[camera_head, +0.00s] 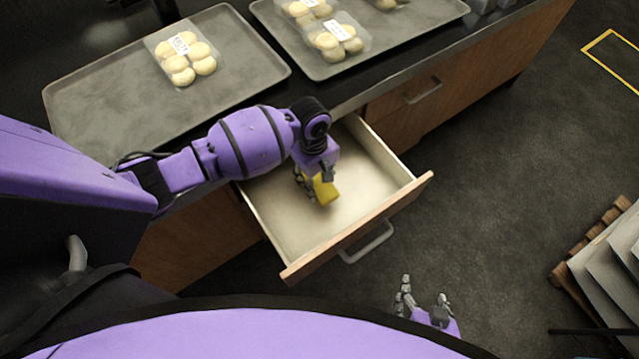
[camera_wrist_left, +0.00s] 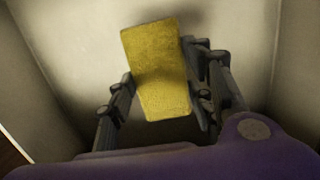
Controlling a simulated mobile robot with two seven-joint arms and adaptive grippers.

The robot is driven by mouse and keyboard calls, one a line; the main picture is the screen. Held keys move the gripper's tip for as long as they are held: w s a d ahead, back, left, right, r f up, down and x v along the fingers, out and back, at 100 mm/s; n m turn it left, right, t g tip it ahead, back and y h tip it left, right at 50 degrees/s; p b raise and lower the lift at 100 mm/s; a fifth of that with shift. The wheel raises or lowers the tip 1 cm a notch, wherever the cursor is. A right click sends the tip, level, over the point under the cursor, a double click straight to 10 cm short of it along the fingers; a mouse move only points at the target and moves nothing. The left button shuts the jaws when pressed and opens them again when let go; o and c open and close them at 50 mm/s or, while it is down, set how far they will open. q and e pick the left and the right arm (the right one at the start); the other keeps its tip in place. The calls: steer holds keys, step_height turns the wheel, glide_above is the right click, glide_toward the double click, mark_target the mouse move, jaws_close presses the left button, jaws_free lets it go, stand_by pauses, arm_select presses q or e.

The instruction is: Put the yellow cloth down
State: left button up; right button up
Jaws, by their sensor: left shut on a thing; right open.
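The yellow cloth (camera_head: 325,190) is in my left gripper (camera_head: 312,186), inside the outline of the open drawer (camera_head: 290,238). In the left wrist view the cloth (camera_wrist_left: 158,70) is a flat yellow rectangle between the two fingers of my left gripper (camera_wrist_left: 162,100), which are shut on it. The drawer's pale floor and walls surround it there. I cannot tell whether the cloth touches the drawer floor. My right gripper (camera_head: 425,303) is open and empty, in front of the drawer and to its right.
Two grey trays (camera_head: 95,100) (camera_head: 415,35) lie on the dark counter, with packs of buns (camera_head: 186,58) (camera_head: 336,42) on them. The drawer front with its handle (camera_head: 368,243) sticks out over the floor. A pallet with pale sheets (camera_head: 610,255) stands at right.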

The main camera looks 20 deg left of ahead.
mark_target(318, 181)
arm_select(q)
step_height(318, 181, down, 3)
steer(key=shift+f, duration=0.1)
steer(key=shift+w+f, duration=0.1)
steer(key=shift+f, duration=0.1)
steer(key=shift+f+b, duration=0.15)
steer(key=shift+b, duration=0.15)
steer(key=o, duration=1.1)
